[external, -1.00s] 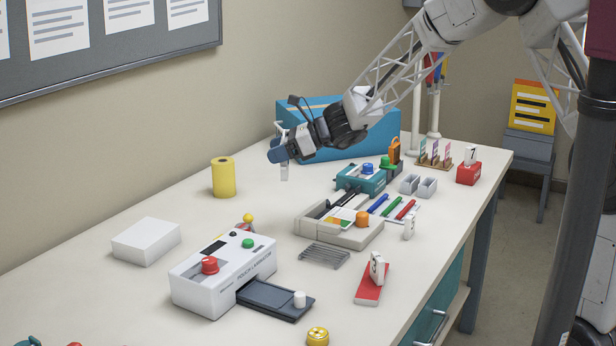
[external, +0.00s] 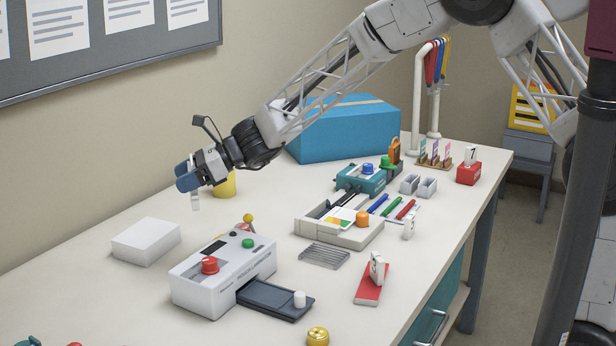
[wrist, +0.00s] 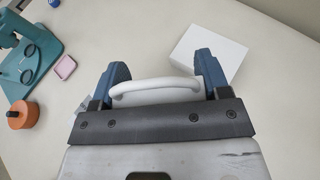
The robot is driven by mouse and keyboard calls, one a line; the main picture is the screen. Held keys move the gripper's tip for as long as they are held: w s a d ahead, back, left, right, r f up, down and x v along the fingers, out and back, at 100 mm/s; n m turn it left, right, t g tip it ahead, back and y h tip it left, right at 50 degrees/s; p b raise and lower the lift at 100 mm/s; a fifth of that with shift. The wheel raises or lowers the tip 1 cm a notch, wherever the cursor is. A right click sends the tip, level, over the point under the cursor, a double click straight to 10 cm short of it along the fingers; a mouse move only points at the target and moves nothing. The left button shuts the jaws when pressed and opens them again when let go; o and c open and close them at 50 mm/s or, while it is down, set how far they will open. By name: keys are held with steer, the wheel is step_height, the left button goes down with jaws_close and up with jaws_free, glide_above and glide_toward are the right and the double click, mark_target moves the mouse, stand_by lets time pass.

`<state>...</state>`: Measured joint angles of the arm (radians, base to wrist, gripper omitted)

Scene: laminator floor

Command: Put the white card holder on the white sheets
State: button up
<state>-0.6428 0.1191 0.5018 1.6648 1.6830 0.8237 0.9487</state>
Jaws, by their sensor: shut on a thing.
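My gripper (external: 188,184) is shut on the white card holder (external: 196,203) and holds it in the air above the table, left of the arm's wrist. The white sheets (external: 147,241) form a flat white stack on the table at left, below and to the left of my gripper. The stack also shows in the wrist view (wrist: 212,46), ahead of the right finger and apart from the card holder.
A yellow roll (external: 225,184) stands just behind my gripper. The white laminator (external: 222,278) with red and green knobs is right of the sheets. A blue box (external: 345,130) stands against the wall. In the wrist view a teal device (wrist: 30,55) is at left.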

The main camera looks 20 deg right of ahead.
steer(key=f, duration=0.1)
steer(key=a+f, duration=0.1)
steer(key=f, duration=0.1)
steer(key=s+f, duration=0.1)
steer(key=f, duration=0.1)
steer(key=shift+a, duration=0.2)
glide_above(139, 232)
steer(key=shift+w+f, duration=0.1)
steer(key=shift+f, duration=0.65)
stand_by(0.4)
steer(key=shift+f, duration=0.1)
steer(key=shift+f, duration=1.7)
steer(key=shift+f, duration=0.1)
